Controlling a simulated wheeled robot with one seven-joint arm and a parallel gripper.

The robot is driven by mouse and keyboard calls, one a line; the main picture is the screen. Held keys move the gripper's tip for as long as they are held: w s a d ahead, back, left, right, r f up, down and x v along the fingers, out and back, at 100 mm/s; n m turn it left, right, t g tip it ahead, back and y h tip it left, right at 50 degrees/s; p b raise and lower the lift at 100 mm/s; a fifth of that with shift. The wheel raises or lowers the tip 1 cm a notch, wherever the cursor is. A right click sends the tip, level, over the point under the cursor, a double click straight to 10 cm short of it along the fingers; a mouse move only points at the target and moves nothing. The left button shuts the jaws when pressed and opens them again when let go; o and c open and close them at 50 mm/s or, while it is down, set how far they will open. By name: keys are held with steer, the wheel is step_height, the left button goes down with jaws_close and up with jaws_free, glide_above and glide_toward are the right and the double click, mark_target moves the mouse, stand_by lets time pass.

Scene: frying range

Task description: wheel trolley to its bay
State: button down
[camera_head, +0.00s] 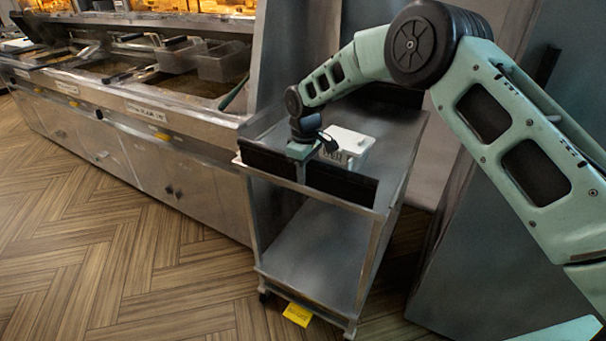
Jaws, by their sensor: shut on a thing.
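The trolley (310,236) is a grey metal cart with an upper and a lower shelf. It stands on small wheels at the right end of the frying range, angled a little. A black panel (340,186) runs along its near top edge. My gripper (302,158) is at the middle of this near edge, shut on the trolley there; the wrist partly hides the fingertips. A white box (347,147) with dark lettering sits on the top shelf just behind my gripper. The lower shelf looks empty. No bay outline shows clearly.
A grey wall or cabinet stands at right. The wooden floor (110,250) at left is clear.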

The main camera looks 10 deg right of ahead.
steer(key=shift+w+d+r, duration=0.1)
steer(key=shift+w+d, duration=0.15)
steer(key=shift+w, duration=0.05)
steer(key=c, duration=1.2)
jaws_free()
steer(key=shift+c, duration=0.2)
steer(key=shift+a+r, duration=0.1)
steer(key=shift+r, duration=0.25)
step_height(320, 180, up, 17)
steer(key=b, duration=0.2)
steer(key=shift+f+b, duration=0.2)
steer(key=shift+b, duration=0.1)
